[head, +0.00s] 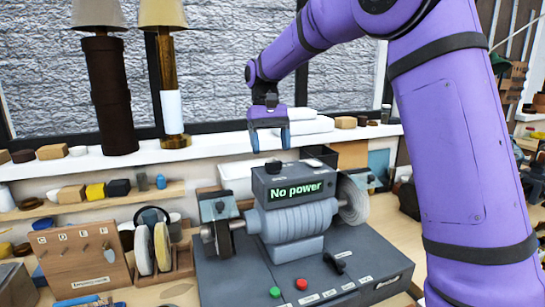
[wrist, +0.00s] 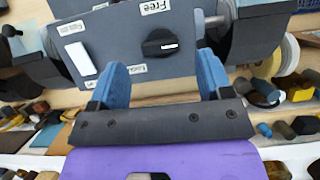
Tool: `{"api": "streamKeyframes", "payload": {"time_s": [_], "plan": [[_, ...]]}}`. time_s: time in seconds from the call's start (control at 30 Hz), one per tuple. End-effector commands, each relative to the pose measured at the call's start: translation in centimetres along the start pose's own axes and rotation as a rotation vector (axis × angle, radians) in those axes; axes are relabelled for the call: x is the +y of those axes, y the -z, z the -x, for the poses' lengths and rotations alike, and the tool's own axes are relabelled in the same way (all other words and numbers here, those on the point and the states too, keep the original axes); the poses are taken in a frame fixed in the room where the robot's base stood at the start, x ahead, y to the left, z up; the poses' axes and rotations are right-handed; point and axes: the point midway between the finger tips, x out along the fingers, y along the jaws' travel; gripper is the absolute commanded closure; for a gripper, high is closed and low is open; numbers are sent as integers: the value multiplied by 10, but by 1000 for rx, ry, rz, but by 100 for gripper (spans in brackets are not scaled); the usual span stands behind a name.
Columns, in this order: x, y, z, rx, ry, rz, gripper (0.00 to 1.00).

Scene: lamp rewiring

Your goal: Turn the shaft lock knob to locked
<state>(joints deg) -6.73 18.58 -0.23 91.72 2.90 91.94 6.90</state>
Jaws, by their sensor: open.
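The shaft lock knob (wrist: 158,40) is a black round knob in the wrist view, on the grey top of the machine. Its white mark points to the right, between a label reading "Free" (wrist: 157,6) above it and a partly covered label (wrist: 137,69) below it. My gripper (wrist: 162,61) is open, with its blue fingers on either side of the knob's position and nothing between them. In the head view my gripper (head: 271,150) hangs pointing down just above the machine's box (head: 262,183), apart from it.
The box's display (head: 297,190) reads "No power". The grinding machine has wheels at both ends, and a black lever (head: 333,262) and red (head: 302,284) and green buttons on its base. A shelf behind holds two lamps (head: 104,90) and small blocks. A white rectangular part (wrist: 80,58) sits near the knob.

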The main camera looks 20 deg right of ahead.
Motion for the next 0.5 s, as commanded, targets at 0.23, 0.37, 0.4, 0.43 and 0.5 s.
{"api": "streamKeyframes", "payload": {"time_s": [0.23,0.37,0.4,0.43,0.5], "plan": [[0,1,46,1,0,0,28],[0,1,60,1,0,0,28],[0,1,64,1,0,0,28],[0,0,66,1,0,0,28],[0,0,68,0,0,0,28]]}}
